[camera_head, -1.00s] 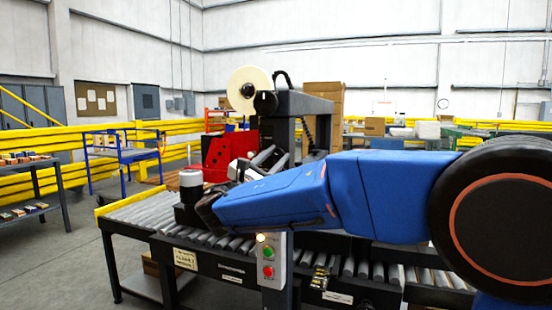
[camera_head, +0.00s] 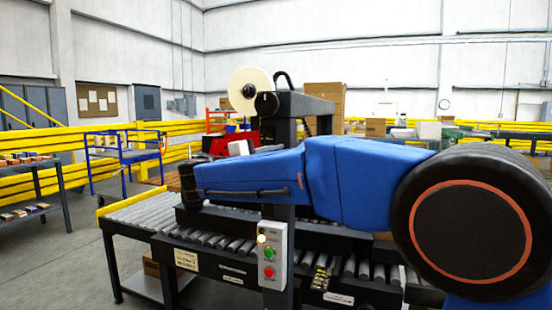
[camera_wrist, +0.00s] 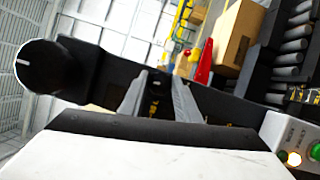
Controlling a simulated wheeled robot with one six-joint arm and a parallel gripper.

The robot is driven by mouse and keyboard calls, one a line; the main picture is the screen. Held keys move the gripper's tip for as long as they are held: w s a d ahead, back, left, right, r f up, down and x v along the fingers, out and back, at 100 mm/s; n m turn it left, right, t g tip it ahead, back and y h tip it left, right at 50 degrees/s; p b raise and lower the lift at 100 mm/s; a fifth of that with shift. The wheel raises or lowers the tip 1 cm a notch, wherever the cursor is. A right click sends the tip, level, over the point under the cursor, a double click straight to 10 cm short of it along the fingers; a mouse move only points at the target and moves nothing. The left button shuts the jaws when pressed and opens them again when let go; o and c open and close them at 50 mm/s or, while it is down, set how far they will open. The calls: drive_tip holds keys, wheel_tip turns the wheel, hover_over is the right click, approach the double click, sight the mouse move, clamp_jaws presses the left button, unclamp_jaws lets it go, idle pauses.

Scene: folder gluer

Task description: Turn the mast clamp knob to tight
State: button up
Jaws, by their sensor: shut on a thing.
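In the wrist view my gripper (camera_wrist: 157,100) has its two grey fingers on either side of a small dark knob (camera_wrist: 156,76) with a pale mark, which looks like the mast clamp knob. The fingers are shut on it, against the dark mast (camera_wrist: 225,104) that crosses the picture. Yellow marks show on the dark surface between the fingers. The knob's scale cannot be read. A larger round black knob (camera_wrist: 40,67) with a white line is at the left, apart from the fingers. In the head view my blue arm hides the fingers and the clamp knob.
The control box (camera_head: 272,256) with lit buttons is on the post below my arm. The roller conveyor (camera_head: 150,208) runs under the arm. A tape roll (camera_head: 250,88) and the mast top (camera_head: 305,103) rise behind it. A blue cart (camera_head: 125,155) stands at the left.

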drive_tip(key=shift+m+g, duration=0.4)
drive_tip(key=shift+m, duration=0.6)
drive_tip(key=o, duration=1)
drive_tip(key=shift+y, duration=0.3)
drive_tip(key=v, duration=1.7)
drive_tip(key=shift+s+a, duration=0.15)
